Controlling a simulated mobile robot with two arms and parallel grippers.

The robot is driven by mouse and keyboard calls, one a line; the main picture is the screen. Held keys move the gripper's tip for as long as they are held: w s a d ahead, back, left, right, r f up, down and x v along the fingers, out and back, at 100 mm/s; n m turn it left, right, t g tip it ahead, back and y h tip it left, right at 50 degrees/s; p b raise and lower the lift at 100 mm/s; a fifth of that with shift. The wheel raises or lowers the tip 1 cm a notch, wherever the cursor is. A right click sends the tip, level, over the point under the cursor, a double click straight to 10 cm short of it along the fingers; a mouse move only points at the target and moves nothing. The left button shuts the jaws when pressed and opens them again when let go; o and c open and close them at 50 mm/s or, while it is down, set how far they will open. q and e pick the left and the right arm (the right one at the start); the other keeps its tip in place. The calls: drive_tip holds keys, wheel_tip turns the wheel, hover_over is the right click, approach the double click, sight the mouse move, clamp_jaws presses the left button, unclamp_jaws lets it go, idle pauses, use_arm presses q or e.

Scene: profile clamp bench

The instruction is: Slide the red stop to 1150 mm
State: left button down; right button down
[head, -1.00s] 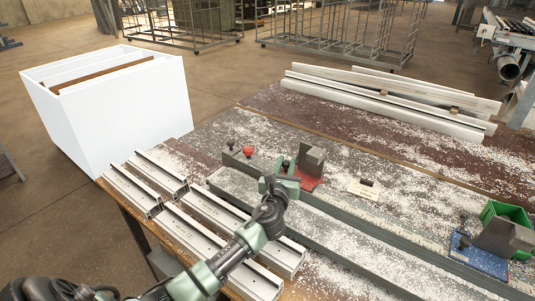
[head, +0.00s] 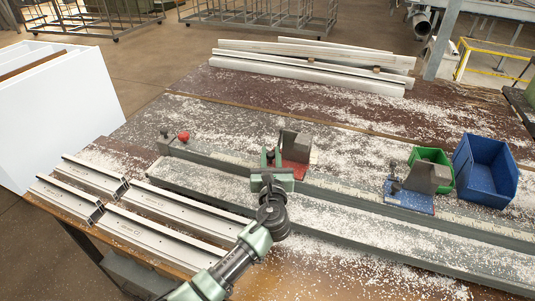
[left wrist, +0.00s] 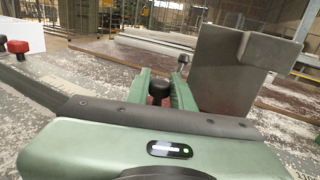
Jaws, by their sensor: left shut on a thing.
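The red stop is a red plate with a grey angled block (head: 296,146) on the long grey rail (head: 345,190). The block also shows in the left wrist view (left wrist: 225,68), right of the fingers. My left gripper (head: 271,160) is at the left side of the stop. Its green fingers are shut on the stop's dark knob (left wrist: 158,91), which shows between them in the left wrist view. A pale scale strip runs along the rail; its numbers are too small to read. My right gripper is in neither view.
Further right on the rail is a blue stop (head: 411,190), with a green bin (head: 430,157) and a blue bin (head: 485,172) behind it. A red knob (head: 183,136) marks the rail's left end. White profiles lie front left (head: 150,235) and at the back (head: 310,70).

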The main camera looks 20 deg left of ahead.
use_arm(q)
drive_tip(key=shift+f, duration=0.1)
drive_tip(key=c, duration=1.5)
unclamp_jaws()
drive_tip(key=shift+c, duration=0.2)
drive_tip(key=v, duration=0.7)
drive_tip(key=shift+s+d+b, duration=0.15)
drive_tip(key=shift+s+b, duration=0.2)
drive_tip(key=shift+b, duration=0.05)
